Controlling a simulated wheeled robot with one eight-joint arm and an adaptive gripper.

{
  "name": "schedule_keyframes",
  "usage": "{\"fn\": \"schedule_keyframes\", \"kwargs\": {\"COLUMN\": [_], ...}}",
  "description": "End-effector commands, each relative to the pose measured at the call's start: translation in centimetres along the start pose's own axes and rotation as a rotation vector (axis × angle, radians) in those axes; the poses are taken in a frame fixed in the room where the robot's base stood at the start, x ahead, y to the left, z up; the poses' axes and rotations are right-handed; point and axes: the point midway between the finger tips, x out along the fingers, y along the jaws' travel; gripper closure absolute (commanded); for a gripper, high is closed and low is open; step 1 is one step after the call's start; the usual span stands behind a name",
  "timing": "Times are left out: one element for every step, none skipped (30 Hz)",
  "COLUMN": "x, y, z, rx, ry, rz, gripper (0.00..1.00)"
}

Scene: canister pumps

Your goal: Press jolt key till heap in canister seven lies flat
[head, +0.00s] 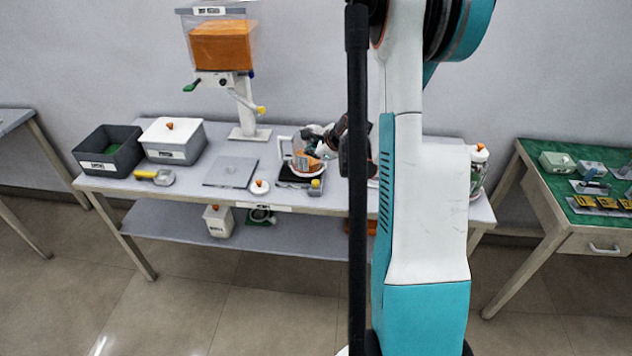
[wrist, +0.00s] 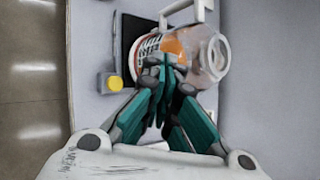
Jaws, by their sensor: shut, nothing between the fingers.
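A clear canister (head: 297,147) with a white handle and orange contents stands on a black pad (head: 288,178) on the table; it also shows in the wrist view (wrist: 207,58). I cannot read a number on it. The orange heap (wrist: 178,42) shows through its wall, but its top is partly hidden by my gripper. A small grey box with a yellow key (head: 315,184) sits at the pad's front right; the key also shows in the wrist view (wrist: 116,84). My gripper (wrist: 166,66) is shut and empty, its tips over the canister's side, apart from the key.
A white lid with an orange knob (head: 259,187) and a grey plate (head: 231,172) lie left of the pad. A hopper of orange material (head: 222,45) stands behind. A dark bin (head: 107,152), white box (head: 174,141) and yellow-handled scoop (head: 155,176) are at left.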

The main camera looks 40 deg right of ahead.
Motion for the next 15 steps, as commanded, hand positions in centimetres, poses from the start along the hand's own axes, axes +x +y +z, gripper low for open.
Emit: {"fn": "schedule_keyframes", "kwargs": {"x": [0.00, 0.00, -0.01, 0.00, -0.01, 0.00, 0.01, 0.04, 0.10, 0.17, 0.25, 0.39, 0.52, 0.67, 0.90], "y": [0.01, 0.01, 0.00, 0.00, 0.00, 0.00, 0.01, 0.03, 0.07, 0.11, 0.17, 0.27, 0.35, 0.45, 0.61], "z": [0.03, 0.04, 0.04, 0.05, 0.05, 0.06, 0.05, 0.03, 0.00, -0.05, -0.11, -0.20, -0.29, -0.40, -0.56], "rx": [0.000, -0.001, -0.001, -0.001, -0.001, -0.002, -0.002, -0.002, -0.002, -0.002, -0.002, -0.002, -0.003, -0.003, -0.003], "ry": [0.000, 0.000, 0.000, 0.000, 0.000, 0.000, 0.000, 0.000, 0.000, 0.000, 0.000, 0.000, 0.000, 0.000, 0.000], "rz": [0.000, 0.000, 0.000, 0.000, 0.000, 0.000, 0.000, 0.000, 0.000, 0.000, 0.000, 0.000, 0.000, 0.000, 0.000], "gripper": [1.00, 1.00, 1.00, 1.00, 1.00, 1.00, 1.00, 1.00, 1.00, 1.00, 1.00, 1.00, 1.00, 1.00, 1.00]}}
